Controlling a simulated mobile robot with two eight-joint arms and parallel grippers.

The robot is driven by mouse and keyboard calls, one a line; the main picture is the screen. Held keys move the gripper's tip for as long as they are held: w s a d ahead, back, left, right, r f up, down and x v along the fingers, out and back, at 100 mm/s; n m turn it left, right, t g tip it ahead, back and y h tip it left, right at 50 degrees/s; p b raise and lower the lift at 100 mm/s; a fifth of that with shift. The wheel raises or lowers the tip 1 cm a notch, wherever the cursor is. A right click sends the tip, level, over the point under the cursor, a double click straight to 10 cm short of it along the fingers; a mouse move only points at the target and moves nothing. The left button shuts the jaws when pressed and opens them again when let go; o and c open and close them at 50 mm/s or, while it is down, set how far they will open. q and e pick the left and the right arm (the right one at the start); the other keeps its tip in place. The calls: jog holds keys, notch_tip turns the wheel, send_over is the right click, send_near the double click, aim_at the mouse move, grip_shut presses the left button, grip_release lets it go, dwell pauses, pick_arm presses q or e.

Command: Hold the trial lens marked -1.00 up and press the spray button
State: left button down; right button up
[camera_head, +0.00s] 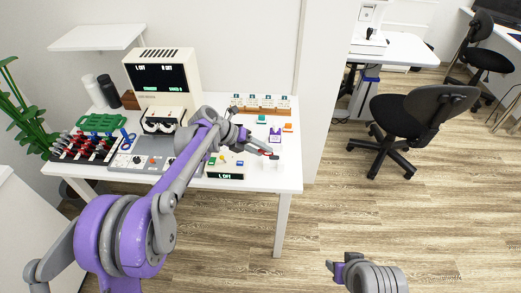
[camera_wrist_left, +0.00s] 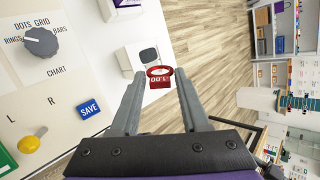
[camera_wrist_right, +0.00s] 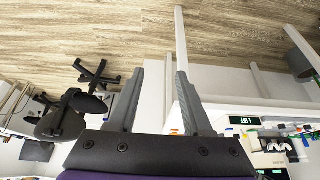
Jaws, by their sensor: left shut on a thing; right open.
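My left gripper (camera_head: 270,152) is shut on a red-rimmed trial lens (camera_wrist_left: 160,83) at its fingertips. The lens has a ring and a red tab with white figures that look like 1.00; I cannot make out the sign. It is held over the right part of the white table (camera_head: 290,178). Beside it in the left wrist view is a small white box with a grey top (camera_wrist_left: 148,55); I cannot tell whether this is the spray button. My right gripper (camera_wrist_right: 153,95) is open and empty, low over the floor, away from the table.
A rack of coloured lenses (camera_head: 88,146), a grey control panel (camera_head: 140,163) and a display machine (camera_head: 163,78) stand on the table's left and middle. A cream box with a dial (camera_wrist_left: 41,42) and blue SAVE button (camera_wrist_left: 89,108) lies beside my left gripper. A black chair (camera_head: 420,110) stands right.

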jog(key=shift+c, duration=1.1)
jog(key=w+r, duration=0.2)
jog(key=w, duration=0.1)
jog(key=w+r, duration=0.1)
jog(key=w, duration=0.1)
jog(key=shift+a+r, duration=0.35)
grip_shut()
jog(key=w+a+r+t, duration=0.1)
jog(key=w+a+r, duration=0.3)
jog(key=w, duration=0.7)
jog(key=w+a+r+t, duration=0.1)
jog(key=w+a+r, duration=0.4)
jog(key=w, duration=0.6)
jog(key=w+a+r+t, duration=0.1)
jog(key=w+a+r, duration=0.3)
jog(key=w+a, duration=0.3)
jog(key=w, duration=0.4)
jog(key=shift+w+a+r+t, duration=0.15)
jog(key=shift+w+a+t, duration=0.1)
jog(key=shift+a+t, duration=0.15)
